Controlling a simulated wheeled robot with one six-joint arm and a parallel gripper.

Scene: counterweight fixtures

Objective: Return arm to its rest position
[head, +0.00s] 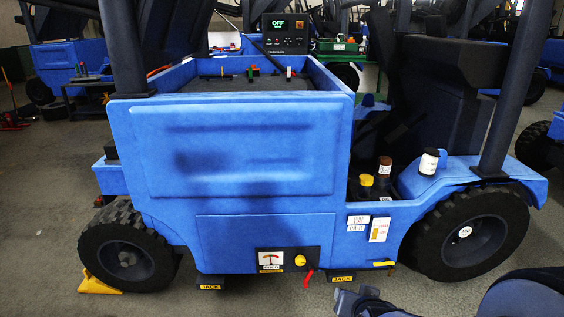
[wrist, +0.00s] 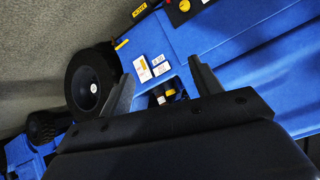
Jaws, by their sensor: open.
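My gripper (wrist: 160,72) is open in the wrist view, its two dark fingers spread apart with nothing between them. Beyond the fingers the blue forklift's side shows, with white labels (wrist: 152,66) and a black wheel (wrist: 92,84). In the head view part of my gripper and my arm show at the bottom edge right of centre, in front of the forklift (head: 240,150). A gap of floor shows between my gripper and the forklift there.
The forklift has a gauge (head: 271,261), a red lever (head: 308,278) and a yellow wheel chock (head: 98,283) low down. A white-capped bottle (head: 429,162) stands on its right fender. Open grey floor lies at the left. Other blue vehicles stand behind.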

